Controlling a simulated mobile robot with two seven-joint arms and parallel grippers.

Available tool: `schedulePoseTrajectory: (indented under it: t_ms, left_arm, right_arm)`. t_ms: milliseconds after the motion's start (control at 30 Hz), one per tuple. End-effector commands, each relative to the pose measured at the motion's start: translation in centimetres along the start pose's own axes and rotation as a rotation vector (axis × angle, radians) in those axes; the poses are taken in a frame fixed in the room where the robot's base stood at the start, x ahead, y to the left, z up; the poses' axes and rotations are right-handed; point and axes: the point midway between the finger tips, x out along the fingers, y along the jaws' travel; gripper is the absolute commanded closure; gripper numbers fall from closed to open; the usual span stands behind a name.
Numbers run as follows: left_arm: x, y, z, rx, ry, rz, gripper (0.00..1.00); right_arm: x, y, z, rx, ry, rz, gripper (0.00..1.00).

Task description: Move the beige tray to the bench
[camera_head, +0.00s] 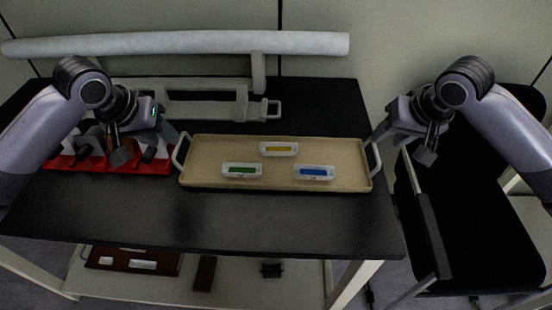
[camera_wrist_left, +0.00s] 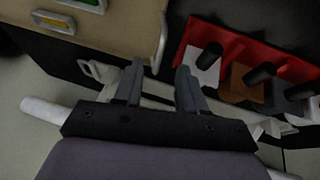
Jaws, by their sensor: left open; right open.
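The beige tray (camera_head: 218,150) lies flat on the black table, with a white handle at each end. It carries three small white containers, with a yellow (camera_head: 279,149), a green (camera_head: 242,170) and a blue (camera_head: 314,172) insert. Part of the tray (camera_wrist_left: 130,30) shows at the upper left of the left wrist view. My left gripper (camera_head: 176,140) is open near the tray's left handle (camera_head: 181,151); it also shows open and empty in the left wrist view (camera_wrist_left: 162,72). My right gripper (camera_head: 378,138) is open near the right handle (camera_head: 375,158). I cannot tell whether either touches its handle.
A red rack (camera_head: 75,163) with dark-handled tools is left of the tray. A white roll on a stand (camera_head: 180,43) runs along the back. A black chair (camera_head: 480,210) stands right of the table. The table's front strip (camera_head: 220,222) is clear. A lower shelf (camera_head: 240,285) holds small items.

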Motion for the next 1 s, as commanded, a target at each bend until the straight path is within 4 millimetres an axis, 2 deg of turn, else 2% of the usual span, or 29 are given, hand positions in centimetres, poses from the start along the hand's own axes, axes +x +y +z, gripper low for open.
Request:
schedulePoseTrajectory:
  t_ms: [167, 400, 600, 1000]
  left_arm:
    - [0.9, 0.0, 0.1, -0.001, -0.003, 0.000, 0.60]
    - [4.3, 0.1, 0.1, -0.001, -0.003, 0.001, 0.60]
    - [6.5, 0.0, 0.0, -0.001, -0.001, 0.001, 0.60]
    - [7.2, 0.0, 0.1, 0.001, 0.000, 0.001, 0.60]
  right_arm:
    - [0.8, 0.0, 0.0, 0.001, -0.001, -0.001, 0.60]
    - [4.3, 0.0, 0.0, 0.001, -0.003, 0.000, 0.60]
    - [6.5, 0.0, 0.0, 0.001, -0.002, 0.000, 0.60]
    - [7.2, 0.0, 0.0, 0.000, 0.000, 0.000, 0.60]
